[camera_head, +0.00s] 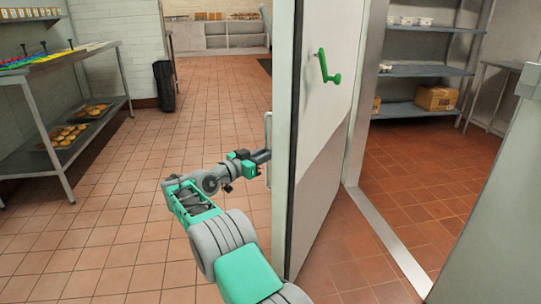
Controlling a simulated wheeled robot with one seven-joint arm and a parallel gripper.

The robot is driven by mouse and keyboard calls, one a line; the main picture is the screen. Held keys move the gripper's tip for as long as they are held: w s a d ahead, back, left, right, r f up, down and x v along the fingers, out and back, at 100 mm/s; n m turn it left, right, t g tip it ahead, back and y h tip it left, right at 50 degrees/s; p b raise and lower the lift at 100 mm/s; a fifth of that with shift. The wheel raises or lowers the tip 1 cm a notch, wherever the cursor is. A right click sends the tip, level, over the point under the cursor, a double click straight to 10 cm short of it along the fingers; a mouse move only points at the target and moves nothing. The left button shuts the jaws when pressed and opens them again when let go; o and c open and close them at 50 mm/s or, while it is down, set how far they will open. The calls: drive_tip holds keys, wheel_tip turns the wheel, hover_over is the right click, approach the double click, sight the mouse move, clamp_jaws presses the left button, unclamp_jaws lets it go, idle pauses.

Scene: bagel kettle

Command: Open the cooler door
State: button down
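The cooler door (325,120) stands open, swung out toward me, with its edge facing me. A green lever (325,68) sits on its inner face. A pale vertical handle (267,135) shows at the left, on the door's outer side. My gripper (262,156) is at that handle, at the door's left edge. Its fingertips are partly hidden, so I cannot tell whether they are shut on the handle or only beside it. The doorway to the right of the door is open and shows the cooler's inside.
Inside the cooler are metal shelves (425,70) with a cardboard box (436,98). A metal threshold (385,232) crosses the doorway. At the left stands a metal table (52,62) with trays below, and a black bin (164,86). The tiled floor between is clear.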

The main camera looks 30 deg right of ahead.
drive_tip(key=shift+w, duration=0.1)
idle(0.3)
drive_tip(key=c, duration=1.6)
unclamp_jaws()
drive_tip(key=shift+d, duration=0.2)
drive_tip(key=shift+o, duration=1.4)
drive_tip(key=shift+w+a, duration=0.1)
drive_tip(key=shift+a, duration=0.1)
drive_tip(key=shift+a, duration=0.15)
